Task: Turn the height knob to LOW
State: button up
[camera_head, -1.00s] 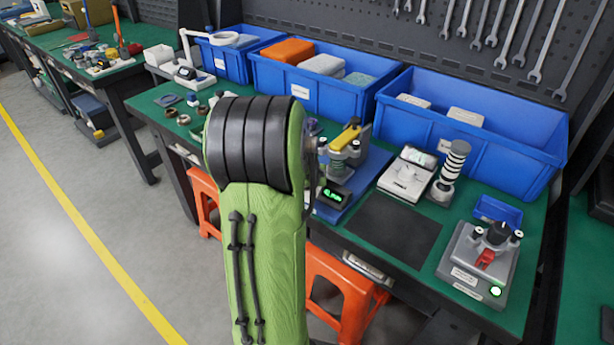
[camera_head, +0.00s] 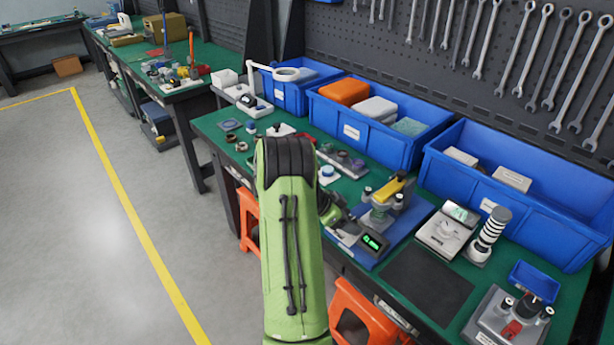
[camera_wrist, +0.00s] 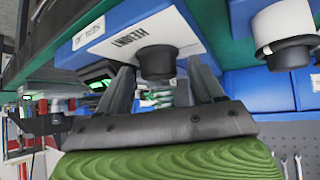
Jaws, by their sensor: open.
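The height knob (camera_wrist: 156,62) is a short dark round knob on the blue fixture (camera_wrist: 75,58) in the wrist view, beside a white label reading HEIGHT. My gripper (camera_wrist: 159,70) is open, with one grey finger on each side of the knob in the picture. Gaps show between the fingers and the knob; I cannot tell how deep the fingers reach. The blue fixture also shows in the head view (camera_head: 405,226), with a yellow clamp (camera_head: 391,190) and a green-lit display (camera_head: 372,241). My green arm hides most of my gripper there, and I cannot make out the knob.
Right of the fixture are a black mat (camera_head: 428,284), a white scale (camera_head: 445,232), a striped post (camera_head: 489,235) and a grey device with a red part (camera_head: 508,318). Blue bins (camera_head: 510,200) line the back. Orange stools (camera_head: 362,312) stand under the bench.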

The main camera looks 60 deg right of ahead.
jog(key=shift+r+m+g+y+p, duration=0.3)
jog(key=shift+m+g+y+p, duration=0.15)
jog(key=shift+m+p, duration=0.2)
jog(key=shift+w+r+m+y+p, duration=0.1)
jog(key=shift+w+m+y+p, duration=0.15)
jog(key=shift+m+y+p, duration=0.15)
jog(key=p+v, duration=0.1)
jog(key=v, duration=1.4)
jog(key=shift+a, duration=0.2)
